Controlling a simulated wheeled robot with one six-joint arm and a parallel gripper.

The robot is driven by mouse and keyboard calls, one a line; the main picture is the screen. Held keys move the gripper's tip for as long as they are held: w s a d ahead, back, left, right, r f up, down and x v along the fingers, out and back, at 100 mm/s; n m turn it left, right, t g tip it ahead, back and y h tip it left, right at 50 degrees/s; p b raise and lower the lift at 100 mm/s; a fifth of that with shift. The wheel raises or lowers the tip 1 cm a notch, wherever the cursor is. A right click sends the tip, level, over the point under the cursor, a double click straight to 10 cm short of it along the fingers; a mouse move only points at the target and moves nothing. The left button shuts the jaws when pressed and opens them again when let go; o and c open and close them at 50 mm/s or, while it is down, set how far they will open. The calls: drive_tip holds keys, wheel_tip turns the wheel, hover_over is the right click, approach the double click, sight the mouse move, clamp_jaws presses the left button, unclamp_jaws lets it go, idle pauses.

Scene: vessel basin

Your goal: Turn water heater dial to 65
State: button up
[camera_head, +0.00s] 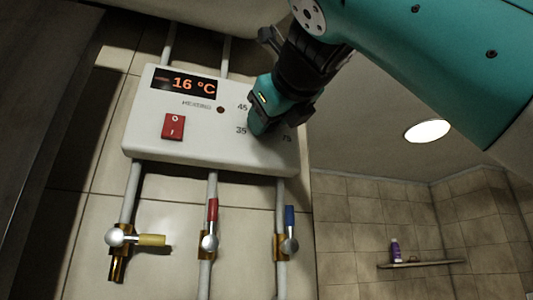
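The white water heater box (150,130) is on the tiled wall, seen tilted. Its dark display (184,84) reads about 16 °C in orange digits. A red rocker switch (173,127) sits below the display. The dial itself is hidden behind my gripper (262,118); the scale marks 45, 35 and 75 show around it. My gripper is at the right part of the box front, over the dial's place. I cannot tell whether its fingers are closed on the dial.
Pipes run below the box with a yellow-handled valve (150,240), a red-handled valve (212,212) and a blue-handled valve (290,218). A purple bottle (395,251) stands on a shelf (425,264) at the far right. A round ceiling lamp (428,131) glows.

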drive_tip(key=m, duration=0.4)
drive_tip(key=shift+a+f, duration=0.15)
drive_tip(key=shift+a+m, duration=0.1)
drive_tip(key=shift+m, duration=2.1)
drive_tip(key=o, duration=0.9)
drive_tip(key=shift+o, duration=0.2)
